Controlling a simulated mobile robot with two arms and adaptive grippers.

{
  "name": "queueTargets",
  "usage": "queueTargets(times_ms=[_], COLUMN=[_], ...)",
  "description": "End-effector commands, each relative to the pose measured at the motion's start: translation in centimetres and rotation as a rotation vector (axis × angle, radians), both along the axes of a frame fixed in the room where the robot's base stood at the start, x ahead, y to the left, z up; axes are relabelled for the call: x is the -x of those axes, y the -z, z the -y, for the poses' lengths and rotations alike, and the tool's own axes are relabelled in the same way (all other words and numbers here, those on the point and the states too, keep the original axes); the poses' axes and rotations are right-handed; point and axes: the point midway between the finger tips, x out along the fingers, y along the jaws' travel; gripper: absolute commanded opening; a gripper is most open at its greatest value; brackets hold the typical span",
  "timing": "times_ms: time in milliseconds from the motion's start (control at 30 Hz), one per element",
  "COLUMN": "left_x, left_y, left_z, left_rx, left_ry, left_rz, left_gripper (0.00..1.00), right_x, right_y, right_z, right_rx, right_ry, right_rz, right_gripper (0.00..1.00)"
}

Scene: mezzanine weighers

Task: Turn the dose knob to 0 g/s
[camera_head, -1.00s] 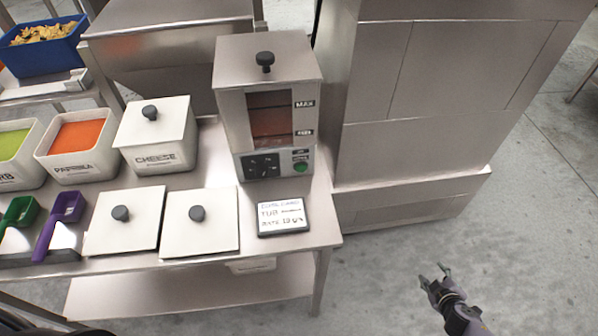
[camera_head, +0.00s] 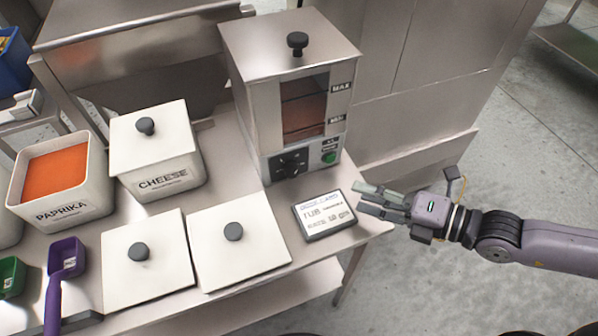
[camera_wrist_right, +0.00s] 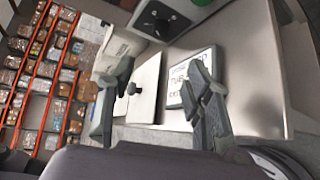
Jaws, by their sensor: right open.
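The dose knob (camera_head: 291,162) is a black dial on the front panel of the steel dispenser (camera_head: 257,100), left of a green button (camera_head: 329,157). The knob also shows in the right wrist view (camera_wrist_right: 161,27), at the top. Its pointer setting is too small to read. My right gripper (camera_head: 359,198) is open and empty, at the right edge of the table beside the sign, to the right of and in front of the knob. In the right wrist view its two fingers (camera_wrist_right: 158,95) are spread apart with nothing between them. My left gripper is not in view.
Two white lids (camera_head: 238,255) lie on the table (camera_head: 218,143). A cheese tub (camera_head: 160,181), a paprika tub (camera_head: 88,203) and a purple scoop (camera_head: 66,262) stand left. Open floor lies right.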

Motion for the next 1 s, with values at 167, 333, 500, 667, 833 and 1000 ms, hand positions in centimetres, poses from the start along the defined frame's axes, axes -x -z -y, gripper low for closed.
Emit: queueTargets(times_ms=[167,333,500,667,833,1000], left_x=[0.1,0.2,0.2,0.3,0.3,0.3], left_y=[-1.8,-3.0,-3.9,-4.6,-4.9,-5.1], left_z=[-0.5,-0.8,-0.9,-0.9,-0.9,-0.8], left_rx=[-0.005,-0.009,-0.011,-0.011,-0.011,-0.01], left_ry=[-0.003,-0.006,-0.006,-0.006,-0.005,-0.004], left_rz=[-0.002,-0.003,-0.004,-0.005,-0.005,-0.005], left_gripper=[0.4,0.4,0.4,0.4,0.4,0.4], right_x=[-1.4,-2.9,-4.6,-6.3,-7.7,-8.5], right_y=[0.2,0.9,1.8,2.6,3.4,3.8], right_z=[-2.3,-4.3,-6.6,-8.9,-10.9,-11.9], right_rx=[-0.006,-0.007,-0.007,-0.005,-0.003,-0.001], right_ry=[-0.002,-0.001,0.0,0.001,0.0,0.0], right_rz=[-0.004,-0.001,-0.001,0.0,-0.001,0.0], right_gripper=[0.46,0.46,0.46,0.46,0.46,0.46])
